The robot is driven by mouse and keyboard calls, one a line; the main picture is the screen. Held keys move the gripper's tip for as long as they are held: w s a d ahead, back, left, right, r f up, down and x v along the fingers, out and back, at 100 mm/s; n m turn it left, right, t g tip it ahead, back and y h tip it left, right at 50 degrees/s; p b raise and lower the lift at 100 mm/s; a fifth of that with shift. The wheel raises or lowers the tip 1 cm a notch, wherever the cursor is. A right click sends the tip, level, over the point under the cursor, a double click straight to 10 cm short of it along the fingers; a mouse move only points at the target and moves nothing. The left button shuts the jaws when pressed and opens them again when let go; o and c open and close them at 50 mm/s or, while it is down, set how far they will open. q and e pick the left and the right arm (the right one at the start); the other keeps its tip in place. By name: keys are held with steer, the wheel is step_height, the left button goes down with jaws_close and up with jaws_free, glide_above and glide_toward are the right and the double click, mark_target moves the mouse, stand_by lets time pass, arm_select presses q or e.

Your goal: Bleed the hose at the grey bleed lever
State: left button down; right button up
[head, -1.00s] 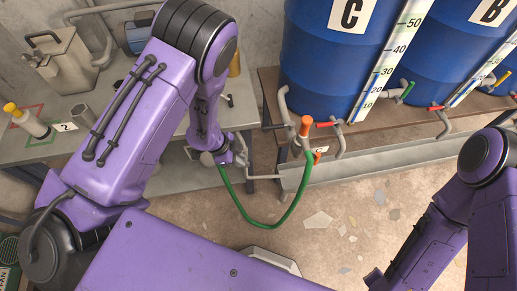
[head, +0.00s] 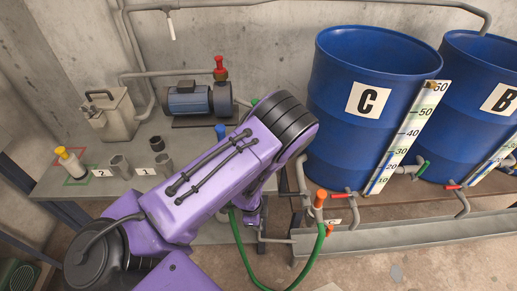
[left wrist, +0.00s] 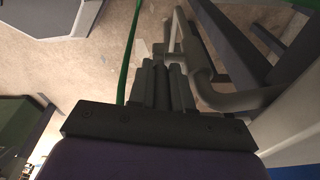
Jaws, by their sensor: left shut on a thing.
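My left gripper (head: 253,217) is low at the front edge of the grey bench, left of drum C, partly hidden by my own arm. In the left wrist view its fingers (left wrist: 163,72) are shut on a small grey part (left wrist: 164,48), which looks like the bleed lever; the fingers hide most of it. A grey pipe (left wrist: 205,85) runs close beside the fingers. The green hose (head: 240,245) hangs in a loop from beside the gripper to the orange-handled valve (head: 320,198) under drum C. It also shows in the left wrist view (left wrist: 129,50). My right gripper is out of view.
Blue drums C (head: 350,135) and B (head: 465,130) stand on the right above a grey trough (head: 400,236). A pump (head: 190,100), a grey can (head: 110,115), cups and a yellow-capped bottle (head: 70,165) stand on the bench. Grey pipework lies close around the gripper.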

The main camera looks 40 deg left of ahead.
arm_select(q)
steer(key=c, duration=1.1)
jaws_free()
steer(key=shift+o, duration=0.2)
steer(key=shift+w, duration=0.15)
